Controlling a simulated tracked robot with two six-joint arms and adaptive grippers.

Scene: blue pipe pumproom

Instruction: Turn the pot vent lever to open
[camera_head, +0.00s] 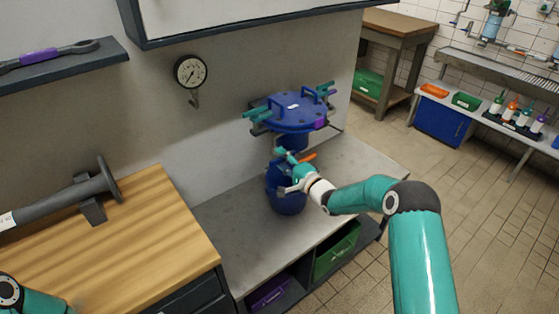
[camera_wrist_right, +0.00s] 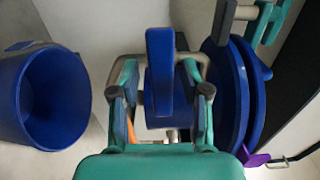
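The blue pot (camera_head: 293,113) with its bolted lid and teal clamps is fixed at the wall above the bench. In the right wrist view its lid (camera_wrist_right: 232,95) is edge-on at the right. A blue bar (camera_wrist_right: 160,70), possibly the vent lever, stands between the fingers of my right gripper (camera_wrist_right: 160,95), with gaps on both sides. The fingers are apart, not closed on it. In the head view my right gripper (camera_head: 287,160) is below the pot, above a blue bucket (camera_head: 288,197). An orange piece (camera_head: 307,157) shows beside it. My left gripper is out of view.
The bucket (camera_wrist_right: 40,95) is close at the left in the wrist view. A purple tab (camera_head: 320,124) sticks out at the lid's edge. A pressure gauge (camera_head: 190,72) hangs on the wall. The grey bench (camera_head: 225,225) is bare left of the bucket.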

